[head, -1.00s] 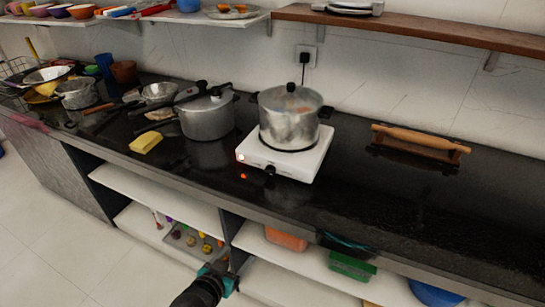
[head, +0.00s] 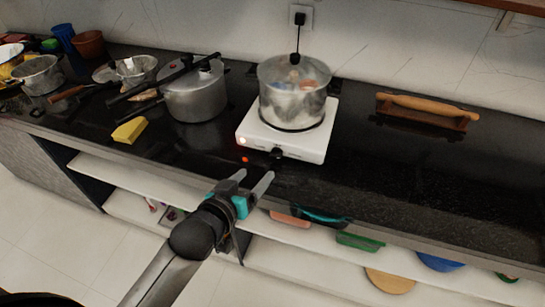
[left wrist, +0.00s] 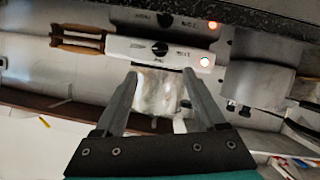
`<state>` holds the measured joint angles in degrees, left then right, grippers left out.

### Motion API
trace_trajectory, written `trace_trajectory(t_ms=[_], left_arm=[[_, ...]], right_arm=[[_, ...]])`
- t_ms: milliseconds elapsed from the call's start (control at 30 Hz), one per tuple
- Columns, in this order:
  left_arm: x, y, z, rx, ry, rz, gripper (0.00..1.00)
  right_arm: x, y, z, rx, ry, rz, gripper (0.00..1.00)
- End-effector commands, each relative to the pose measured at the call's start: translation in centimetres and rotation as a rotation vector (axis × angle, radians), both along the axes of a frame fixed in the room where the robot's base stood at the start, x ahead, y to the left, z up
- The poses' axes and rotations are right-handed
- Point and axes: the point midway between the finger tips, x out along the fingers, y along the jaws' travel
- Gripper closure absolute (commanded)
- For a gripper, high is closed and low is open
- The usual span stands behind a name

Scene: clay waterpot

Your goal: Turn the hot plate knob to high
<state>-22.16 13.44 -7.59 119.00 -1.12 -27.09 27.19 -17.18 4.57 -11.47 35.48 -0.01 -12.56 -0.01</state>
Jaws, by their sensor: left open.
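The white hot plate (head: 312,147) stands on the black counter with a steel pot (head: 292,95) on it. Its dark knob (head: 277,153) is on the front face, with a lit red light at the left corner. My left gripper (head: 255,176) is open and empty at the counter's front edge, in front of and below the knob, apart from it. In the left wrist view, which looks upside down, the knob (left wrist: 160,48) is beyond the two fingertips (left wrist: 160,73), roughly centred between them. Marks beside the knob are too small to read surely. My right gripper is not in view.
A pressure cooker (head: 194,95) and yellow sponge (head: 129,130) are left of the hot plate. A rolling pin on a wooden stand (head: 426,111) is at right. Shelves (head: 300,240) with coloured containers lie under the counter. The counter right of the hot plate is mostly clear.

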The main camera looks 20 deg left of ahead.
Motion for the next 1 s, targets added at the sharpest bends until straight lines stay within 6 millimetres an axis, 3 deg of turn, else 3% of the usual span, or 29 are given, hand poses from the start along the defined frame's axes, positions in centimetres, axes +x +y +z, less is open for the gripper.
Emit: trace_trajectory(t_ms=[600,1000], left_arm=[[8.8,-1.3,-3.7,0.000,-0.002,-0.002,0.28],[10.6,-1.5,-4.3,0.000,0.000,-0.001,0.28]], right_arm=[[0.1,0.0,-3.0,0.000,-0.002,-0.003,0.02],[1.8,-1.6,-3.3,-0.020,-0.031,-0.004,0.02]])
